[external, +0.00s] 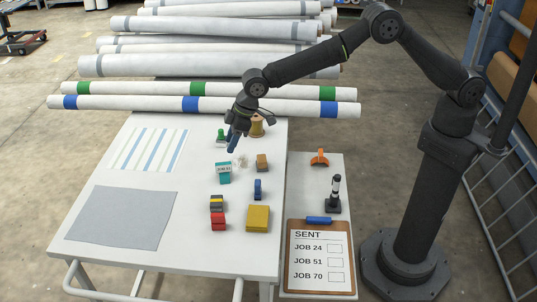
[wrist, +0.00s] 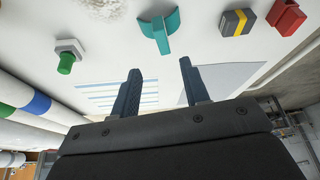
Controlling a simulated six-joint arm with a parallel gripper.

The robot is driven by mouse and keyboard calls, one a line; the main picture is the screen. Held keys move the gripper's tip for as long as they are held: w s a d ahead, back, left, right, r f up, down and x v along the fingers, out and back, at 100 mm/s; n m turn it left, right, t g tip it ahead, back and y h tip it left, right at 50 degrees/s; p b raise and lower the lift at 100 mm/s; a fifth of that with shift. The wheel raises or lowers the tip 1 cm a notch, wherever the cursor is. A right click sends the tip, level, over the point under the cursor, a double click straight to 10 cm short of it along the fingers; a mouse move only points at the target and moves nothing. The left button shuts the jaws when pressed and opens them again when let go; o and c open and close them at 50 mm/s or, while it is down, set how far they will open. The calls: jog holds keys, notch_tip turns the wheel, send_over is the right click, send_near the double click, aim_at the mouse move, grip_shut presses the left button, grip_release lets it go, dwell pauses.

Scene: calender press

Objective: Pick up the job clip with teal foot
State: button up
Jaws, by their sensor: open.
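The job clip with teal foot (external: 224,178) stands on the white table, with a pale label on its upper part that appears to read JOB 51. In the wrist view a teal piece (wrist: 163,31) shows near the top, ahead of the fingers. My gripper (external: 232,146) is open and empty, above the table, behind the teal clip and slightly to its right in the external view. In the wrist view its two dark fingers (wrist: 160,66) are apart, with nothing between them. The clip is not touched by the fingers.
A green-knobbed piece (external: 221,136), wooden spool (external: 257,127), tan block (external: 262,162), blue clip (external: 258,189), dark-and-yellow piece (external: 217,203), red piece (external: 218,223) and yellow block (external: 258,218) surround it. A side surface holds a clipboard (external: 320,282). Long rolls (external: 130,104) lie behind.

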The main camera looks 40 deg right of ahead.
aim_at(222, 163)
jog(key=x, duration=1)
jog(key=shift+s+a+r, duration=0.1)
jog(key=shift+s+a, duration=0.05)
jog(key=shift+a, duration=0.05)
grip_shut()
